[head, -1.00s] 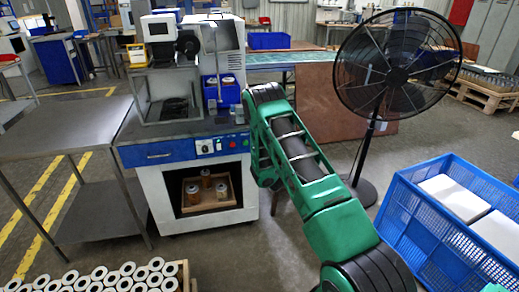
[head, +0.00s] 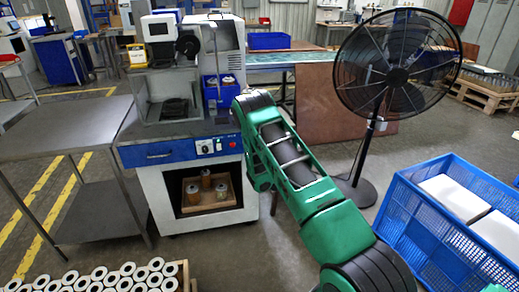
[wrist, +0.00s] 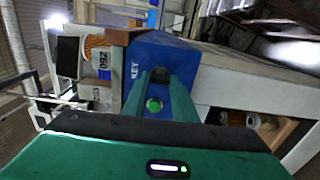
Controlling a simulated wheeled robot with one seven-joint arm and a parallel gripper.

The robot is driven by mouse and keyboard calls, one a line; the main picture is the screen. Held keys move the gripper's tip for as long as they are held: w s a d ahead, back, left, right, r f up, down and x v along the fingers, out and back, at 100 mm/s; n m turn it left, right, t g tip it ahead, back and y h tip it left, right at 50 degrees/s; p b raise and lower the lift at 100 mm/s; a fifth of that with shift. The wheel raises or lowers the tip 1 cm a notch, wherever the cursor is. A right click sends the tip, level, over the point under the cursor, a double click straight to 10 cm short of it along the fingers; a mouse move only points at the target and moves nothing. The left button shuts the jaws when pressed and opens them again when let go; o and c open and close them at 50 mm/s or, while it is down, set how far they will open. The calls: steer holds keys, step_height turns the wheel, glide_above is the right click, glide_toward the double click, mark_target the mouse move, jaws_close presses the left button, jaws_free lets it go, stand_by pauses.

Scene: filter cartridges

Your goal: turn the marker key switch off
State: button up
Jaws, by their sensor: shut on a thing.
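The marking machine (head: 190,122) stands at left centre in the head view, with a blue front panel carrying a knob and small buttons. In the wrist view, the blue panel (wrist: 178,52) bears the word KEY. My gripper (wrist: 160,78) has its two green fingers against this panel beside the word, closed on the key switch (wrist: 160,73). The switch is mostly hidden between the fingers, and I cannot tell its angle. A round green spot (wrist: 154,105) shows between the fingers. In the head view my arm hides the gripper.
A steel table (head: 65,130) adjoins the machine on the left. A wooden tray (head: 209,203) with several cartridges sits in the machine's lower opening. A black fan (head: 397,75) and a blue crate (head: 420,215) stand at right.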

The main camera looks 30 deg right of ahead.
steer(key=shift+w+a, duration=0.1)
steer(key=shift+a, duration=0.2)
steer(key=o, duration=1)
steer(key=shift+o, duration=0.2)
steer(key=shift+d, duration=0.15)
